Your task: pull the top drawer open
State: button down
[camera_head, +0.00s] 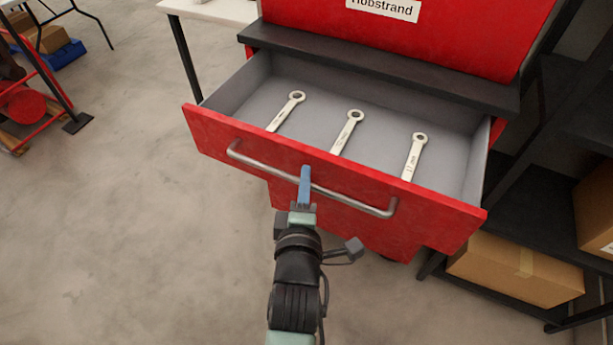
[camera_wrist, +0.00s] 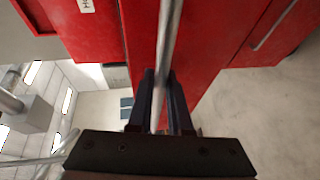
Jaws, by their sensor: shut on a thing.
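The red top drawer (camera_head: 220,128) stands well open in the head view, pulled out from under the dark top of the red cabinet (camera_head: 440,45). Its grey inside holds three wrenches (camera_head: 348,131) lying apart from one another. A silver bar handle (camera_head: 262,168) runs across the drawer front. My gripper (camera_head: 305,185) is at the middle of the handle, its blue fingers shut on the bar. In the wrist view the two fingers of my gripper (camera_wrist: 160,100) sit either side of the handle bar (camera_wrist: 168,40).
Dark shelving with a cardboard box (camera_head: 515,268) stands right of the cabinet. A white table (camera_head: 215,10) is at the back left. A red cart (camera_head: 25,105) is at the far left. The concrete floor (camera_head: 130,220) left of the drawer is clear.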

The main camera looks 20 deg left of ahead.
jog(key=c, duration=0.8)
grip_release()
jog(key=shift+c, duration=0.2)
jog(key=v, duration=1.3)
